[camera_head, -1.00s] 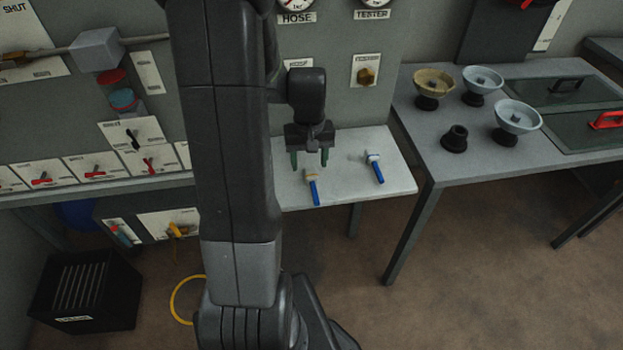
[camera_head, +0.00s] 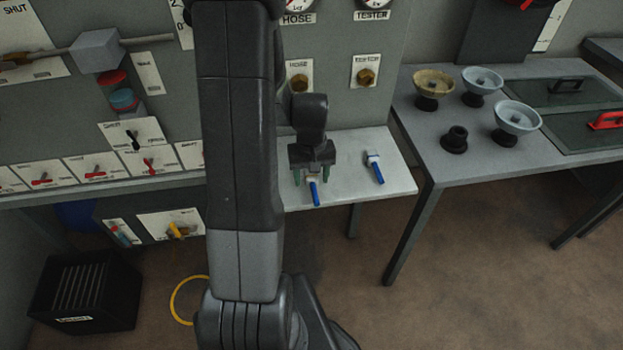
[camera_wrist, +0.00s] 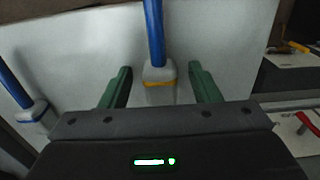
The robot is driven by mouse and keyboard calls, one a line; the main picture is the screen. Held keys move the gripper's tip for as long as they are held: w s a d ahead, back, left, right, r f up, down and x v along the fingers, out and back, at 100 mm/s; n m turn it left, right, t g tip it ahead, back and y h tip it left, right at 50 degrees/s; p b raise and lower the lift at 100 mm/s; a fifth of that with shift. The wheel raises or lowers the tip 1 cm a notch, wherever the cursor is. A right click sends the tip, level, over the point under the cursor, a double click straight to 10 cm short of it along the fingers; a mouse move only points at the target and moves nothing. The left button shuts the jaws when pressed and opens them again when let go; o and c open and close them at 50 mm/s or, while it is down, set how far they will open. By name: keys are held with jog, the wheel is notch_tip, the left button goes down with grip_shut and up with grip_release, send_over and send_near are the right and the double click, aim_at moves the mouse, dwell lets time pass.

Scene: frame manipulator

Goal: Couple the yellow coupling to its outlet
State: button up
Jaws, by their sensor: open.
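The yellow coupling (camera_wrist: 159,84) is a pale block with a yellow band and a blue hose or handle, lying on the white shelf (camera_head: 352,150). In the head view its blue part (camera_head: 315,192) shows below my gripper (camera_head: 313,178). In the wrist view my gripper (camera_wrist: 160,88) is open, with one green finger on each side of the coupling and a gap on both sides. A second coupling (camera_head: 373,159) with a blue band lies to the right on the shelf. Two brass outlets sit on the panel, labelled HOSE (camera_head: 299,83) and TESTER (camera_head: 367,77).
A grey table (camera_head: 480,160) at the right holds several bowl-like pieces and a black cup. Gauges hang above the outlets. A row of switch plates (camera_head: 95,165) lines the left panel. A black bin (camera_head: 85,292) and a yellow ring (camera_head: 178,300) are on the floor.

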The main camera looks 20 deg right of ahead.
aim_at(311, 175)
jog(key=c, duration=1)
jog(key=shift+r, duration=0.1)
notch_tip(311, 175, up, 10)
jog(key=shift+f, duration=0.1)
